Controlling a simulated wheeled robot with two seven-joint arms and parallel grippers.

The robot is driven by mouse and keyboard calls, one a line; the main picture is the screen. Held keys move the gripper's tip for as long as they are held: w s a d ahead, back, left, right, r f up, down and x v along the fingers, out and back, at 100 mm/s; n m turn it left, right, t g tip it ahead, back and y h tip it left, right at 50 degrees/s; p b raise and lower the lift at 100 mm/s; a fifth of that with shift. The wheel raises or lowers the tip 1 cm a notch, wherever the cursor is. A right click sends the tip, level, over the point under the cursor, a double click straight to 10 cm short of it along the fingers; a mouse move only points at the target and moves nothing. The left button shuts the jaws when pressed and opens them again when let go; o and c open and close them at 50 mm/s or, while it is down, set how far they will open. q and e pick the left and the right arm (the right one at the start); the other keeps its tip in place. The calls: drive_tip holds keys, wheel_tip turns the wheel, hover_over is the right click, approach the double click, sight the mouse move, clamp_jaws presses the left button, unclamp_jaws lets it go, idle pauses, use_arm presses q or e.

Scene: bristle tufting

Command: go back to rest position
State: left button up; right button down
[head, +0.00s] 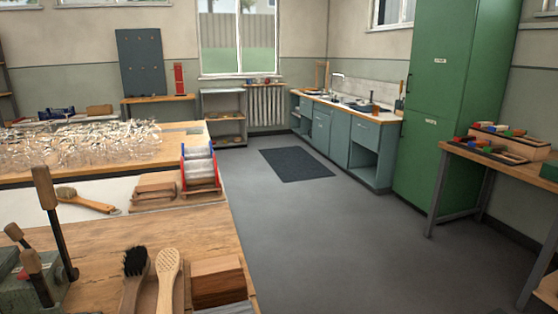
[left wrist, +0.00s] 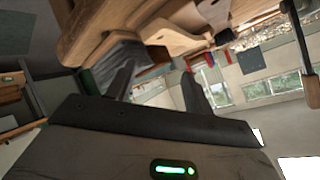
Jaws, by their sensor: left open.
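My left gripper (left wrist: 156,88) shows in the left wrist view with its two dark fingers apart and nothing between them. That view is turned upside down, with the wooden workbench edge and brush-like wooden pieces (left wrist: 110,30) at its top, close to the fingers. Whether any of them touches the gripper I cannot tell. Neither gripper shows in the head view. There, a black-bristled brush (head: 135,262), a bare brush body with holes (head: 168,266) and a wooden block (head: 218,280) are at the workbench's front right. My right gripper is not seen.
A lever device (head: 45,190) with wooden handles stands at the bench's left. Behind are another brush (head: 88,201), a wooden tray (head: 150,203) and a spool rack (head: 199,170). Clear bristle bundles (head: 80,145) cover the far bench. The grey floor (head: 310,240) to the right is free.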

use_arm(q)
drive_tip(key=s+f+n+g, duration=0.6)
drive_tip(key=s+f+g, duration=0.3)
drive_tip(key=s, duration=0.7)
drive_tip(key=w+d+f+t+h+b, duration=0.2)
drive_tip(key=w+d+f+t+h, duration=0.1)
drive_tip(key=w+d+f+t, duration=0.3)
drive_tip(key=shift+w+f+t+h, duration=0.35)
drive_tip(key=shift+w+t, duration=0.2)
drive_tip(key=shift+t, duration=0.45)
idle(0.4)
